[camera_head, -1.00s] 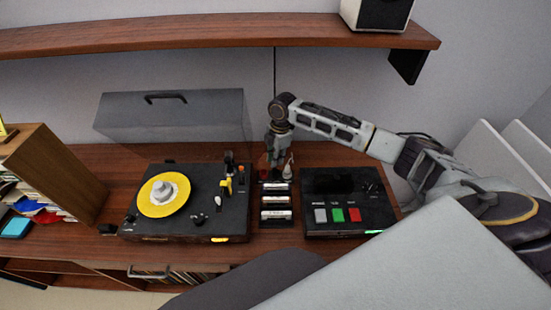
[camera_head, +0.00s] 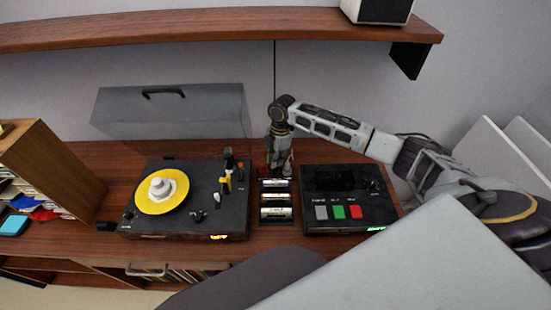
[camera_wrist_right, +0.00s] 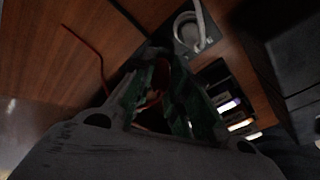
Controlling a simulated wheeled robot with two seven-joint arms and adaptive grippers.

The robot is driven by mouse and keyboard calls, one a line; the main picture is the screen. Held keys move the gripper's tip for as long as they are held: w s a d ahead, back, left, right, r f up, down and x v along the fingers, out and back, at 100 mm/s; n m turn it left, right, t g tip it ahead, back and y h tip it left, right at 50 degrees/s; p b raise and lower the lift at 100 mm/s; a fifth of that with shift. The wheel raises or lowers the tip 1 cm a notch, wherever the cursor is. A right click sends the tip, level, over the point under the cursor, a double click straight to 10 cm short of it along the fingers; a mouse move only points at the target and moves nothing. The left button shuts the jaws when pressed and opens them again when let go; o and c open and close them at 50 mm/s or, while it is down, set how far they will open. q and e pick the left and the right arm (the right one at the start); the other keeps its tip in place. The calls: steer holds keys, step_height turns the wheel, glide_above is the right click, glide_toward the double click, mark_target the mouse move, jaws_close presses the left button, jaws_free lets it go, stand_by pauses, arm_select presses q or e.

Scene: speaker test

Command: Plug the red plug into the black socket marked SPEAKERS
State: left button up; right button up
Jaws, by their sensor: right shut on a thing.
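My right gripper (camera_head: 277,168) points down at the back end of a row of black sockets with white labels (camera_head: 275,196). It is shut on the red plug (camera_head: 264,171), which is mostly hidden by the fingers. In the right wrist view, a dark red shape (camera_wrist_right: 179,78) sits between the fingers and a thin red cable (camera_wrist_right: 98,62) trails over the wood. The labelled sockets (camera_wrist_right: 228,104) are right of the fingers there. The lettering is too small to read, so I cannot tell which is SPEAKERS. I cannot tell whether the plug touches a socket. My left gripper is out of view.
A turntable with a yellow disc (camera_head: 162,192) stands left of the sockets, and a black box with grey, green and red buttons (camera_head: 348,222) stands right. A pale plug with a cable (camera_wrist_right: 188,32) is close by the gripper. A shelf (camera_head: 200,30) hangs above.

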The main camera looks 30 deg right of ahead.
steer(key=shift+f+p, duration=0.15)
steer(key=shift+p, duration=0.8)
stand_by(1.6)
steer(key=shift+f+b, duration=0.35)
steer(key=shift+f, duration=0.9)
stand_by(1.4)
stand_by(0.4)
steer(key=o, duration=0.9)
steer(key=o, duration=0.4)
steer(key=shift+r, duration=0.15)
steer(key=shift+r+p, duration=2.35)
steer(key=shift+p, duration=0.25)
